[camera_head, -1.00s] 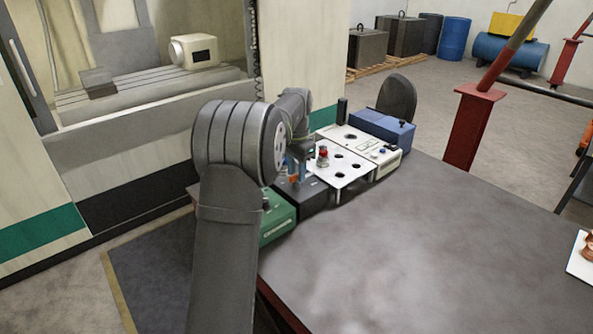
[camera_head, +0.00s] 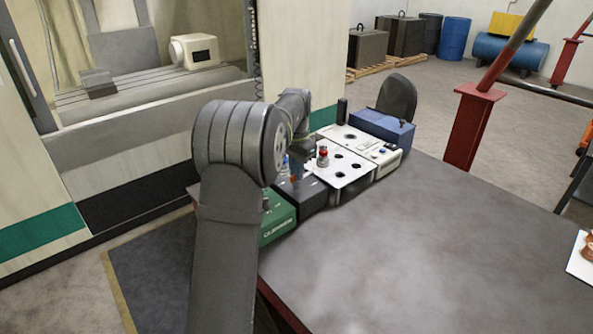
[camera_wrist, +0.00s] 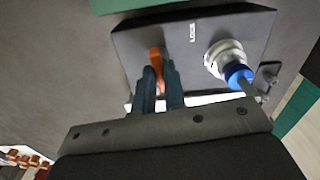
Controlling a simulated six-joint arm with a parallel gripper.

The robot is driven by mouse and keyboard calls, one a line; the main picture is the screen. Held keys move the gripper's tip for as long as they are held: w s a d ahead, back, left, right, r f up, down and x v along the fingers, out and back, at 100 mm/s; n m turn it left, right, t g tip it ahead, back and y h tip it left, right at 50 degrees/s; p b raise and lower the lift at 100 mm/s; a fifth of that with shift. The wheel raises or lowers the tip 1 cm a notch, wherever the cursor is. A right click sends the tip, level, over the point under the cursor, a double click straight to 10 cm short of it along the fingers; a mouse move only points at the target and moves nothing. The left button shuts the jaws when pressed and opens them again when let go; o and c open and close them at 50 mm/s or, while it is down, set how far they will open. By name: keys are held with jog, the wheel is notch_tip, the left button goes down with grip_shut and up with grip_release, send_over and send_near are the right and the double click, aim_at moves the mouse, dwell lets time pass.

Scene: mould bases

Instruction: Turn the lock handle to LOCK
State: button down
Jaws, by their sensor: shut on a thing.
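The lock handle (camera_wrist: 157,64) is a small orange lever on top of a dark grey box (camera_wrist: 134,52) in the wrist view. My gripper (camera_wrist: 160,78) is shut on the handle, with one dark finger on each side of it. A small white label (camera_wrist: 192,32), apparently reading LOCK, is on the box to the right of the handle. In the head view the dark box (camera_head: 312,193) sits between a green box and a white panel. There my arm and wrist hide most of the handle and fingers.
A silver fitting with a blue cap (camera_wrist: 238,75) stands close to the right of my gripper. The green box (camera_head: 278,218) and the white panel with round holes (camera_head: 350,180) flank the dark box. The grey tabletop (camera_head: 420,240) to the right is mostly clear.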

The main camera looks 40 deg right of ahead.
jog(key=n, duration=0.8)
jog(key=shift+n, duration=0.4)
jog(key=n, duration=0.4)
jog(key=shift+n, duration=1.9)
jog(key=shift+r, duration=0.1)
jog(key=c, duration=1.5)
grip_release()
notch_tip(320, 180, up, 17)
jog(key=shift+r, duration=0.15)
